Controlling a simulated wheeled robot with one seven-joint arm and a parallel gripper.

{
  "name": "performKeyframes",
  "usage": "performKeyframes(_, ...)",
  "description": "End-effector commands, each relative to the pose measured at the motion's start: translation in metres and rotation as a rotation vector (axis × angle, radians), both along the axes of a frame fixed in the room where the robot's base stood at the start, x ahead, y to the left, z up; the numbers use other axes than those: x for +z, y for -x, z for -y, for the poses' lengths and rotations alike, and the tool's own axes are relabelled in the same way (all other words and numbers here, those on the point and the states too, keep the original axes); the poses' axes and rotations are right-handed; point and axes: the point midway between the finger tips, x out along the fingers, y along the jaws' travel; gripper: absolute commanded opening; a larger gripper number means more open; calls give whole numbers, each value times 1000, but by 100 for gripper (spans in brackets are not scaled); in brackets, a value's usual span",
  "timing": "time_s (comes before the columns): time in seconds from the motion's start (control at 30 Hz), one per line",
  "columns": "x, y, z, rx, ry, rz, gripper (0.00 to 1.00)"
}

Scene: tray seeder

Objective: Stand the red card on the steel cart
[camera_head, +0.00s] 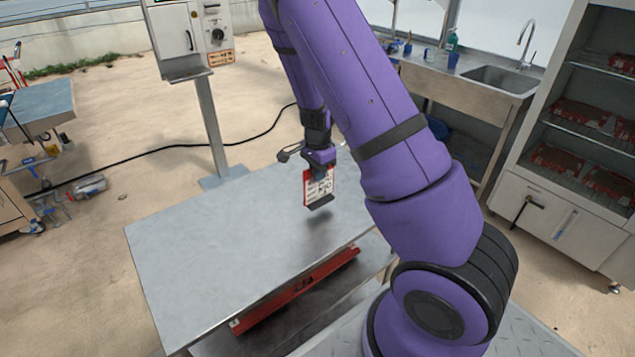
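The red card (319,187) is a small upright red-edged card with a white printed face and a dark base at its lower edge. My gripper (319,170) is at the card's top edge and appears shut on it; the fingertips are small and partly hidden. The steel cart (215,240) is the grey metal table below, with a flat bare top. The card is over the right part of that top. A dark shadow lies on the top below it, and the card's base looks a little above the surface.
A red bar-like object (295,290) lies on the cart's lower shelf. A control box (195,35) on a post stands behind the cart. A sink counter (470,85) is at the back right, and a shelf cabinet (560,190) at the right. The cart top's left part is clear.

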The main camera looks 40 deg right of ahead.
Motion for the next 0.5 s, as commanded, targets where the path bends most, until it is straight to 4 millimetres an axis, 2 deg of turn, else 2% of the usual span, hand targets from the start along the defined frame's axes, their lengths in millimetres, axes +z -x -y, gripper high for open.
performKeyframes(0.3,-32,-1,0,0,-1,-2,0)
performKeyframes(0.5,-35,-1,0,0,0,0,0)
